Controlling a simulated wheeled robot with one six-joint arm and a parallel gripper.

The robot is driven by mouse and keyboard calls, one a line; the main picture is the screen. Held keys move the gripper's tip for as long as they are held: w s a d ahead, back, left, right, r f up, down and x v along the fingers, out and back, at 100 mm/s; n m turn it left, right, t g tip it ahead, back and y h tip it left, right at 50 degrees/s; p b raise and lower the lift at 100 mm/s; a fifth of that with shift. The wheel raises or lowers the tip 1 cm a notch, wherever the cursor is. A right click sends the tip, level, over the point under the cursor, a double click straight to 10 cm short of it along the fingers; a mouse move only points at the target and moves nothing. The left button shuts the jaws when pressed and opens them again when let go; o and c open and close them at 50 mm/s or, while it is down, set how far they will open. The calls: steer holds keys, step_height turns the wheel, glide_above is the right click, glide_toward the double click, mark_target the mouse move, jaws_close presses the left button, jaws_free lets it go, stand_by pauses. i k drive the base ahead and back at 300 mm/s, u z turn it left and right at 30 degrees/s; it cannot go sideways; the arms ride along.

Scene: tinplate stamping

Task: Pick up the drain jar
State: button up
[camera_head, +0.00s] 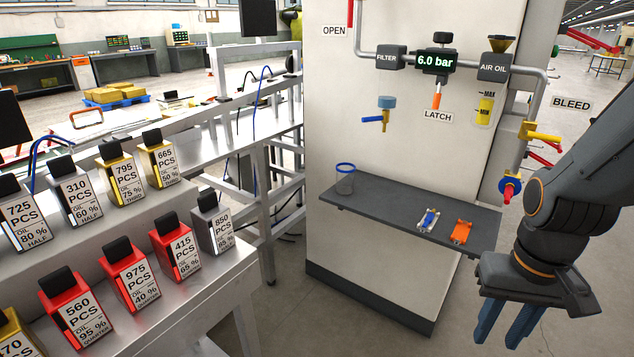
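A clear jar with a blue rim (345,180), which looks like the drain jar, stands upright at the left end of the dark grey shelf (385,204). It looks empty. My gripper (498,338) hangs at the lower right, in front of and below the shelf's right end, well apart from the jar. Its two blue fingers point down with a gap between them and nothing in it. Nothing covers the jar.
A blue-and-white item (428,220) and an orange item (461,232) lie on the shelf's right half. Tagged cans (125,272) fill the left bench. The shelf's middle is clear.

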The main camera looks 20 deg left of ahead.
mark_target(345, 172)
steer(key=i, duration=1.1)
